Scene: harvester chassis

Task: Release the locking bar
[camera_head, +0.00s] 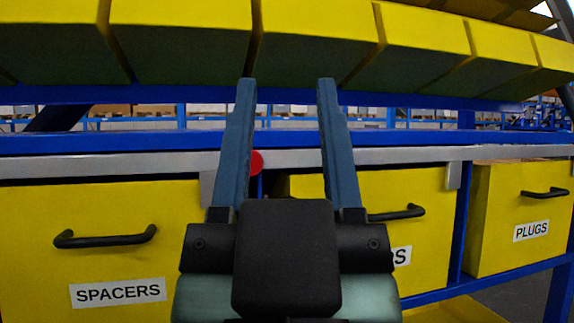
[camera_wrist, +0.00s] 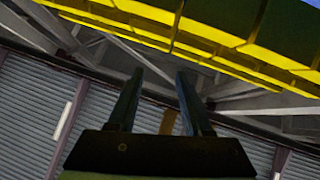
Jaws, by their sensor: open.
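The locking bar appears to be the long grey bar (camera_head: 110,163), which runs across the drawer fronts just under a blue rail. Grey tabs hang from it over the drawer edges. A red knob (camera_head: 256,162) shows beside my left finger, partly hidden by it. My gripper (camera_head: 286,84) is open and empty, its two fingers pointing up in front of the rail and bar. My wrist hides part of the middle drawer. In the wrist view my gripper (camera_wrist: 160,74) is open with nothing between the fingers; the bar and knob do not show there.
Yellow drawers with black handles sit below the bar: SPACERS (camera_head: 120,225) on the left, a partly hidden middle one (camera_head: 425,240), and PLUGS (camera_head: 505,245) on the right. Several yellow bins (camera_head: 315,40) overhang above. A blue post (camera_head: 463,225) stands between the middle and right drawers.

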